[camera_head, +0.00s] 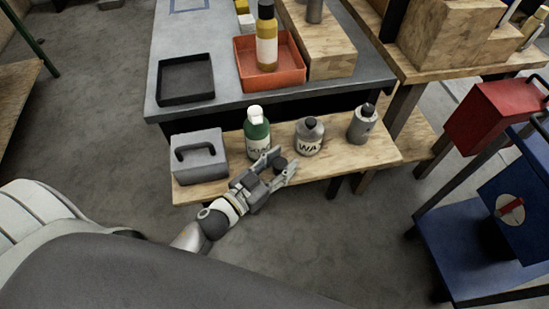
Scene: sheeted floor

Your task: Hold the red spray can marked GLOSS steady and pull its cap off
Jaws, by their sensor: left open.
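No red spray can marked GLOSS can be made out in this view. My left gripper (284,164) is open over the low wooden bench (350,155), its fingers pointing up and right. A small dark round piece (279,164) shows between or just behind the fingers; I cannot tell whether it is a cap or whether the fingers touch it. A green bottle (257,139) with a white top stands upright just behind the gripper. A grey bottle (309,138) with a dark cap and lettering starting "WA" stands to its right. My right gripper is not in view.
A grey metal can (361,125) stands at the bench's right, a grey box with a handle (199,155) at its left. Behind, a grey table holds a black tray (186,80) and an orange tray (270,84) with a yellow bottle (267,40). A blue cart (460,240) stands right.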

